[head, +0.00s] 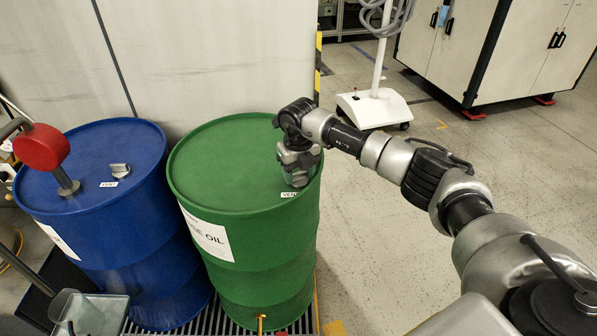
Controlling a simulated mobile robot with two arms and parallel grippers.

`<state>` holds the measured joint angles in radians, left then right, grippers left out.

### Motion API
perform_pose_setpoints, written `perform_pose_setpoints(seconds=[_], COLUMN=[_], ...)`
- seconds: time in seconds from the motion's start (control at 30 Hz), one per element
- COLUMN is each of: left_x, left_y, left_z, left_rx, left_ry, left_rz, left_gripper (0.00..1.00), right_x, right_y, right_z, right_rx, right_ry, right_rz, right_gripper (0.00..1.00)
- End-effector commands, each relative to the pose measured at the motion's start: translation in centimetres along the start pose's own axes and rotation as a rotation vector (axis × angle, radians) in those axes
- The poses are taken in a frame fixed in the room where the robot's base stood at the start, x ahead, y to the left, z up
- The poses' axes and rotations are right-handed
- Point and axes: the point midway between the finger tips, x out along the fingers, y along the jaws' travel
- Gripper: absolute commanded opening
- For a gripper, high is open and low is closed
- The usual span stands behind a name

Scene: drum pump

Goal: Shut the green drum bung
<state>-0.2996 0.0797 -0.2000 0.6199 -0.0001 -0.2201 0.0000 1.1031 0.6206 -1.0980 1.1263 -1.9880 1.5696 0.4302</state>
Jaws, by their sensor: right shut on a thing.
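The green drum (225,165) stands upright on a grating in the middle left, with a white oil label on its side. My right gripper (298,178) is over the right part of its lid, pointing down beside the small white vent label (290,194). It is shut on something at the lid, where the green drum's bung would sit. The gripper hides the bung, so I cannot tell how far it is turned. My left gripper is not in view.
A blue drum (110,190) with a red-headed pump (42,148) and its own bung (120,170) stands to the left. A clear container (95,312) is at lower left. A white wheeled stand (373,108) and cabinets (500,45) are behind. The floor at right is clear.

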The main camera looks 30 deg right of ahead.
Motion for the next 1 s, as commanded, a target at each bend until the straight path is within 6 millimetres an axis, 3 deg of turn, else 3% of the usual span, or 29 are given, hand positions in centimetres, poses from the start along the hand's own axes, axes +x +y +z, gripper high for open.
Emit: perform_pose_setpoints(seconds=[0.5, 1.0], left_x=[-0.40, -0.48], left_y=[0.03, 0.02], left_z=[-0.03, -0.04], left_rx=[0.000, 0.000], left_ry=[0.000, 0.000], left_rz=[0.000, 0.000], left_gripper=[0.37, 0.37], right_x=[-0.18, -0.16], right_y=[-0.07, -0.07], right_z=[0.08, 0.09], right_rx=[0.370, 0.455], right_ry=[-0.003, -0.003], right_rz=[0.000, 0.000], right_gripper=[0.29, 0.30])
